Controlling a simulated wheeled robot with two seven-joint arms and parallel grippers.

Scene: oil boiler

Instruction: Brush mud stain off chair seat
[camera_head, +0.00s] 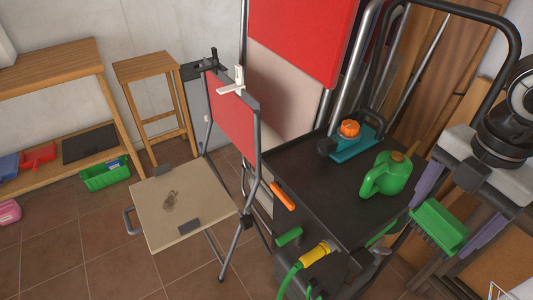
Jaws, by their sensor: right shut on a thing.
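The chair seat (153,233) is a flat beige board at lower left, with a grey frame and a red panel (230,115) rising behind its right side. My right gripper (464,186) is at the right, beyond the black cart and well apart from the seat. It is shut on a green brush (440,228); the grip itself is partly hidden. My left gripper is not in view.
A black-topped cart (310,175) stands between the seat and my right gripper. It carries a green watering can (385,174) and an orange-and-teal item (347,140). A yellow hose nozzle (317,253) hangs at its front. A wooden stool (150,68) stands behind. The air above the seat is clear.

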